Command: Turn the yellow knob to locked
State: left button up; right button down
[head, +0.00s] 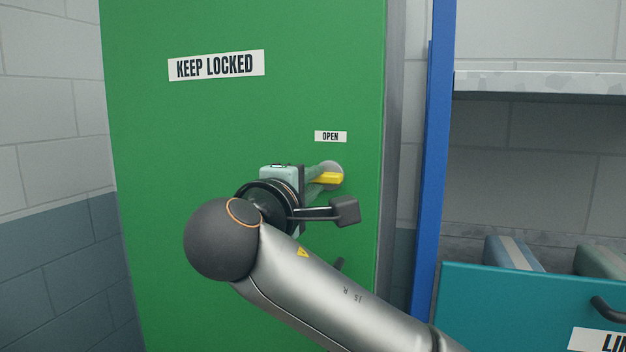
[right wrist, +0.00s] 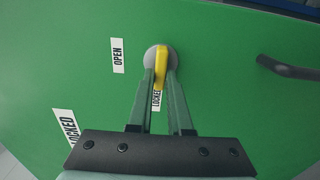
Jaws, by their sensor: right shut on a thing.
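The yellow knob (head: 328,178) sits on a round grey plate on the green door (head: 200,130). An OPEN label (head: 330,136) is above it in the head view. In the right wrist view, the yellow knob (right wrist: 161,66) points down toward a LOCKED label (right wrist: 156,98), and the OPEN label (right wrist: 118,55) is off to its left. My right gripper (right wrist: 160,74) is shut on the knob, one finger on each side. In the head view, my right gripper (head: 317,180) hides the LOCKED label. My left gripper is out of view.
A dark door handle (right wrist: 288,68) is near the knob. A KEEP LOCKED sign (head: 216,65) is higher on the door. A blue post (head: 434,150), a shelf (head: 540,82) and a teal bin (head: 530,300) stand to the right.

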dwell(0.3)
jog(key=c, duration=0.8)
grip_release()
jog(key=shift+c, duration=0.2)
jog(key=shift+s+a, duration=0.15)
jog(key=shift+s, duration=0.2)
jog(key=p+v, duration=0.7)
jog(key=v, duration=0.4)
jog(key=shift+s, duration=0.35)
jog(key=shift+a, duration=0.1)
